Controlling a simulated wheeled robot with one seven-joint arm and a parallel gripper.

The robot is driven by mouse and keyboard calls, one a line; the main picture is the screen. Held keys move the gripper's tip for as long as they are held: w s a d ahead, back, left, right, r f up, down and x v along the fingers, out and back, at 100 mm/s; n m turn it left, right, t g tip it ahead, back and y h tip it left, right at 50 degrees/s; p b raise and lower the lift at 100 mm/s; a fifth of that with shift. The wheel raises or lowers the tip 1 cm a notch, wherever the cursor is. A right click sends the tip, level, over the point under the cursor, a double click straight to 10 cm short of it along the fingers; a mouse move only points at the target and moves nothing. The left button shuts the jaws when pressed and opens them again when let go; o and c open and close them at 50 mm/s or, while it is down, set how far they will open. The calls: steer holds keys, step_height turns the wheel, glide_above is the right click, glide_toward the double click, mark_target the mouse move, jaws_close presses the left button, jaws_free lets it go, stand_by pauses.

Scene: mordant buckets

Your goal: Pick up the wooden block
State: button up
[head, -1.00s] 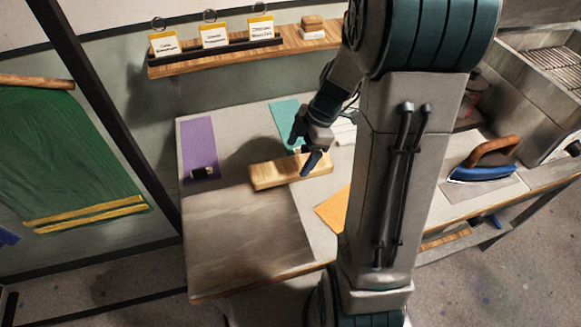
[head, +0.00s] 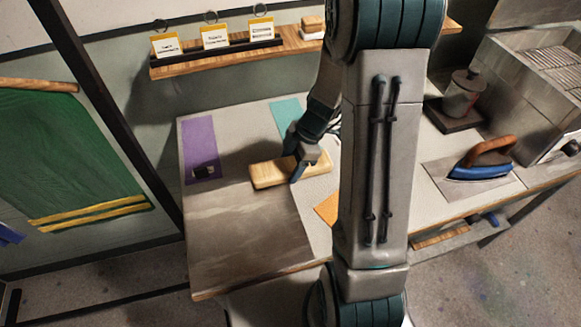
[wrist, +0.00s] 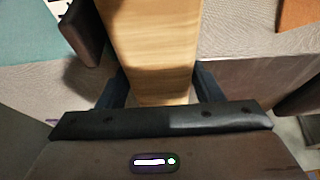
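The wooden block (head: 270,174) is a long, pale piece lying flat on the worktable. My gripper (head: 309,166) is down at its right part, with one finger on the near side and the other mostly hidden. In the wrist view, the block (wrist: 152,45) runs up the picture from between the two dark fingers (wrist: 160,88). The fingers stand at its two sides, very close to its edges. I cannot make out whether they touch it. The block shows no clear lift from the table.
A purple cloth (head: 199,136) with a small dark item (head: 206,171) lies left; a teal cloth (head: 285,113) lies behind. An orange cloth (head: 326,209) is near my arm. A blue iron (head: 482,170) stands right. A shelf (head: 210,62) with cards is above. The brown front-left area (head: 245,240) is clear.

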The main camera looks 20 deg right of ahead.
steer(key=shift+c, duration=1.3)
steer(key=shift+r, duration=0.2)
